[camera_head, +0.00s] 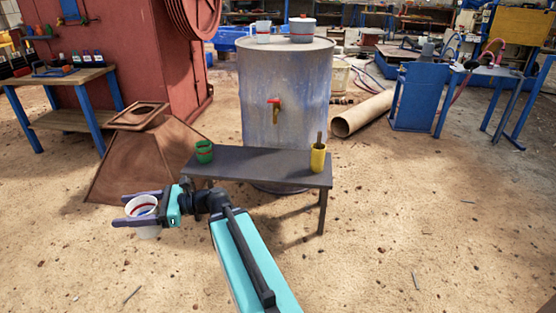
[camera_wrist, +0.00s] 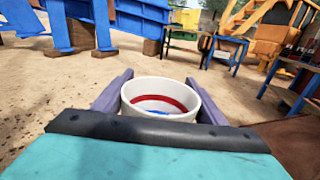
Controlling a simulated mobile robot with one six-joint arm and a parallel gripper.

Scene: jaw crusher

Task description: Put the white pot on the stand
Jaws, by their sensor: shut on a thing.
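My gripper (camera_head: 122,210) is shut on a white pot (camera_head: 146,228), with one finger on either side of it. The pot is held upright in the air, left of a low dark stand (camera_head: 260,167). In the wrist view the pot (camera_wrist: 160,97) sits between the two fingers, open end up, with a red band and some blue inside. Its lower part is hidden there by my gripper. The stand has a flat dark top and thin legs. I cannot tell what is under the pot.
A green cup (camera_head: 204,151) stands on the stand's left end, and a yellow cup (camera_head: 318,159) with a dark handle on its right end. The stand's middle is bare. A large grey drum (camera_head: 285,95) rises behind. A rusty hopper (camera_head: 125,160) is at left.

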